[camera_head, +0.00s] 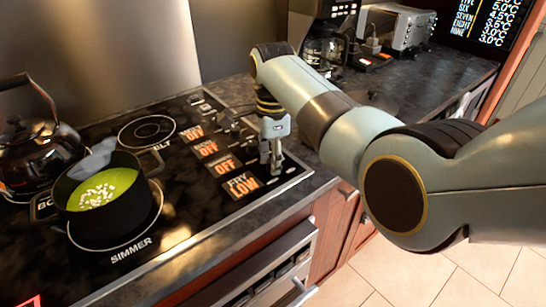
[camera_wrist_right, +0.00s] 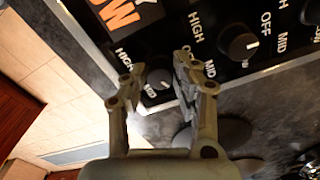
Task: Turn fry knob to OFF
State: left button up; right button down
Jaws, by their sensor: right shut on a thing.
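The fry display (camera_head: 241,186) at the stove's front right corner reads FRY LOW in orange. My right gripper (camera_head: 273,168) reaches down to the control strip beside it. In the right wrist view, the fry knob (camera_wrist_right: 158,86), round and black, is between the two fingers of my right gripper (camera_wrist_right: 156,78), which is shut on it. The knob's printed labels are partly covered by the fingers. My left gripper is in neither view.
Another black knob (camera_wrist_right: 238,43) sits along the same strip. A coffee maker (camera_head: 325,45) stands at the back.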

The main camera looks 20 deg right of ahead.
jog(key=shift+r+n+p, duration=0.15)
jog(key=shift+n+p, duration=0.9)
jog(key=shift+n, duration=0.15)
jog(key=n+p, duration=0.2)
jog(key=n, duration=0.1)
jog(key=shift+n, duration=0.3)
jog(key=n+p, duration=0.1)
jog(key=n, duration=0.2)
jog(key=shift+n+p, duration=0.3)
jog(key=shift+p, duration=0.05)
jog(key=shift+n+p, duration=0.5)
jog(key=shift+n, duration=1.4)
jog(key=c, duration=1)
grip_release()
notch_tip(320, 180, up, 12)
jog(key=shift+f, duration=0.15)
